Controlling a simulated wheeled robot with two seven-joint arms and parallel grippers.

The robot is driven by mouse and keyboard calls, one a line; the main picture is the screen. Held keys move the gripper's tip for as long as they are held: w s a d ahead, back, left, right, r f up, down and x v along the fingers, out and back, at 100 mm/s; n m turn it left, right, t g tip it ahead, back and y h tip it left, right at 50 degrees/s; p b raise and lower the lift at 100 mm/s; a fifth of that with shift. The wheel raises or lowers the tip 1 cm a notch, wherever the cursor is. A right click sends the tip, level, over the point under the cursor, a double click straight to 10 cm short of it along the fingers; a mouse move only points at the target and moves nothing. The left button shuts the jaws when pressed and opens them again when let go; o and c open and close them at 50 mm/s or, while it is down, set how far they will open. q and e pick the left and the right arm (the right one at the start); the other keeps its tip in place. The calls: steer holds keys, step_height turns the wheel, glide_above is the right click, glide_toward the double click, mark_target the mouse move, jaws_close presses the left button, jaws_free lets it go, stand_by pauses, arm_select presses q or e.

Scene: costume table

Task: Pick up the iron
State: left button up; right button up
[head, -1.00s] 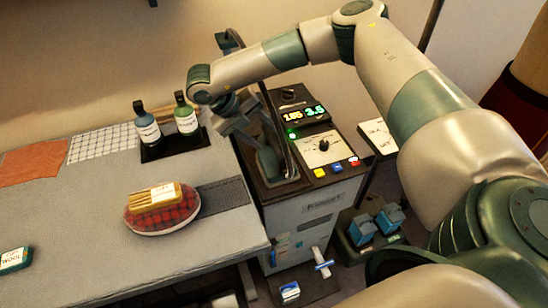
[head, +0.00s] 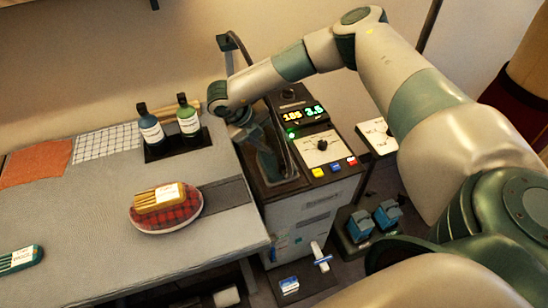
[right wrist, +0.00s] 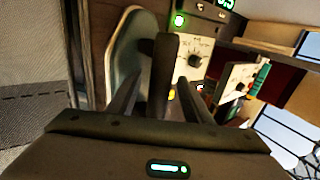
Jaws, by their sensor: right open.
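The iron (head: 268,163) stands in its rest on the steam station, left of the control panel, partly hidden by my right gripper. In the right wrist view the iron (right wrist: 130,50) shows a pale plate-like face and a dark upright handle (right wrist: 165,75). My right gripper (head: 262,140) is at the iron in the head view. In the right wrist view its two open fingers (right wrist: 157,92) lie on either side of the dark handle. I cannot tell whether they touch it. My left gripper is not in view.
The steam station (head: 318,150) has a lit display and knob. The grey pressing table (head: 90,230) is to its left, bearing two bottles (head: 188,118) on a dark tray and a red plaid cushion (head: 165,213) with a yellow pack. Blue pedals (head: 375,220) stand low at right.

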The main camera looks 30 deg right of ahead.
jaws_close()
steer(key=shift+w+r, duration=0.1)
stand_by(1.2)
